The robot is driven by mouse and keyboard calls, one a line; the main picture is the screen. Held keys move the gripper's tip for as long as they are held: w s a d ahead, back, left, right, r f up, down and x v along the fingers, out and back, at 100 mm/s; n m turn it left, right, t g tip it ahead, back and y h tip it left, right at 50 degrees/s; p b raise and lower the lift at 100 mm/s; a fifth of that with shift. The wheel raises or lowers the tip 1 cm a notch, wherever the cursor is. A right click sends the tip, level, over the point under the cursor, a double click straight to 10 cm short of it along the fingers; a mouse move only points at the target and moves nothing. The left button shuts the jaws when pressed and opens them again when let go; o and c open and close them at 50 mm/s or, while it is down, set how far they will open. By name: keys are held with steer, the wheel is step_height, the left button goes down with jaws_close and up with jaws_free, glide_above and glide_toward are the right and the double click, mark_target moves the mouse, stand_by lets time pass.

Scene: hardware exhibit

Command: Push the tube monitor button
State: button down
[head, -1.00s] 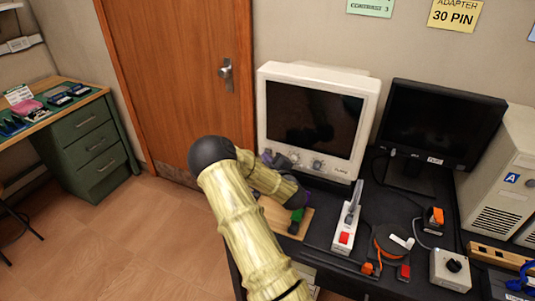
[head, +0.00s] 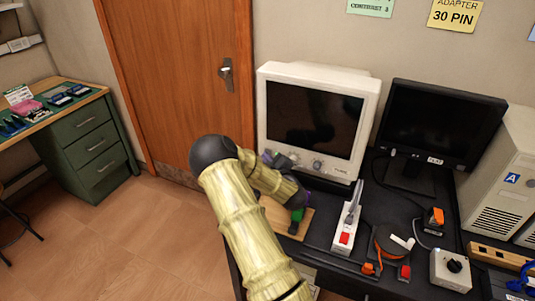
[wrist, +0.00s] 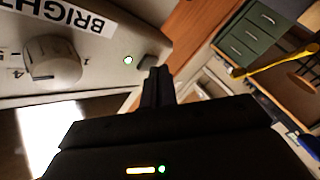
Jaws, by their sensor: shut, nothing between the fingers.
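The tube monitor (head: 312,118) is a cream-white box with a dark screen, standing on the black desk against the wall. Its lower bezel fills the upper left of the wrist view, with a round knob (wrist: 52,62), a small lit LED and a dark rectangular button (wrist: 147,62). My gripper (wrist: 160,72) is shut and empty, its fingertips right beside the button at the bezel's end. I cannot tell whether they touch it. In the head view my gripper (head: 272,158) is at the monitor's lower left corner, hiding the button there.
A black flat monitor (head: 440,125) stands to the right, with a beige computer case (head: 505,165) beyond. A power strip (head: 347,225), an orange cable reel (head: 390,240) and a grey switch box (head: 451,268) lie in front. A wooden door (head: 180,80) is behind on the left.

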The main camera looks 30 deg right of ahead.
steer(key=shift+s+a, duration=0.25)
steer(key=shift+a, duration=0.1)
steer(key=s+a, duration=0.3)
steer(key=a, duration=0.1)
steer(key=shift+s+a+b, duration=0.25)
steer(key=shift+s+b, duration=0.15)
stand_by(0.4)
steer(key=shift+a, duration=0.1)
stand_by(0.4)
stand_by(1.7)
